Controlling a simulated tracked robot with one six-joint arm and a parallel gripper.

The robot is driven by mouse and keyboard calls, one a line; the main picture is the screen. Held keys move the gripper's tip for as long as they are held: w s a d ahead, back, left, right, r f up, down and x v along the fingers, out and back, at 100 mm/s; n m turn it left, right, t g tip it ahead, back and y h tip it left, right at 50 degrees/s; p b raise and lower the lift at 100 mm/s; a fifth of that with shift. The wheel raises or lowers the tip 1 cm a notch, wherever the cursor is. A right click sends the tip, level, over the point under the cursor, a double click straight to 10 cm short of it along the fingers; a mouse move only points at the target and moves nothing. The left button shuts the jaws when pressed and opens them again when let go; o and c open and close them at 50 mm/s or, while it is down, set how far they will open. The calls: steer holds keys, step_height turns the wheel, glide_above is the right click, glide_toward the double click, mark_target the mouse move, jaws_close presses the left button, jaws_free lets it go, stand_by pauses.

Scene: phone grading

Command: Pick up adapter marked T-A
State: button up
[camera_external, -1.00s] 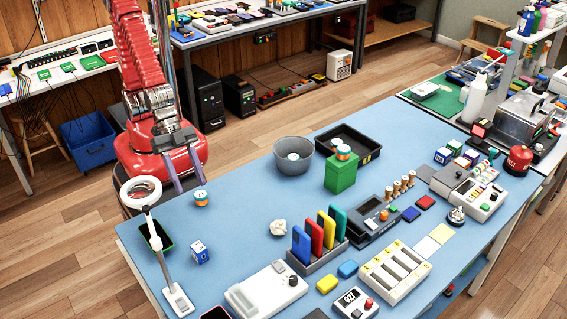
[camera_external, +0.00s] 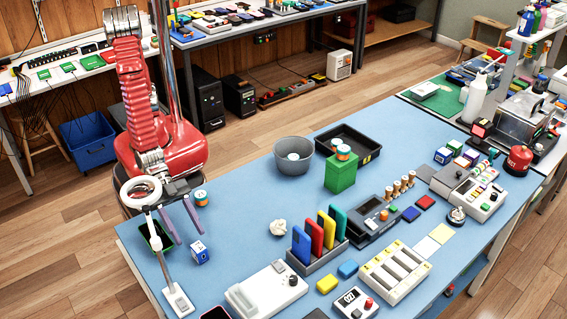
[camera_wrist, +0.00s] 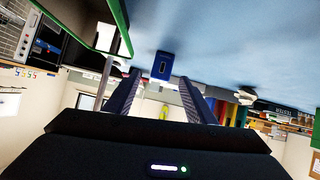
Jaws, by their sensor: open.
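A small blue-and-white cube (camera_external: 199,252) sits on the blue table near its left edge. It looks like an adapter, but its marking is too small to read. The fingers also show in the wrist view (camera_wrist: 160,82), spread apart.
A crumpled white item (camera_external: 278,228) lies to the right. Table between cube and rack is mostly clear.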

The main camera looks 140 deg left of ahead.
mark_target(195, 244)
steer(key=shift+s+d+f+t+y, duration=0.2)
steer(key=shift+f+t+y, duration=0.15)
steer(key=shift+t, duration=0.15)
steer(key=shift+t+y, duration=0.25)
steer(key=shift+t, duration=0.05)
steer(key=shift+a, duration=0.1)
steer(key=shift+x, duration=1.2)
steer(key=shift+x, duration=2.55)
steer(key=shift+c, duration=0.3)
steer(key=c, duration=1.1)
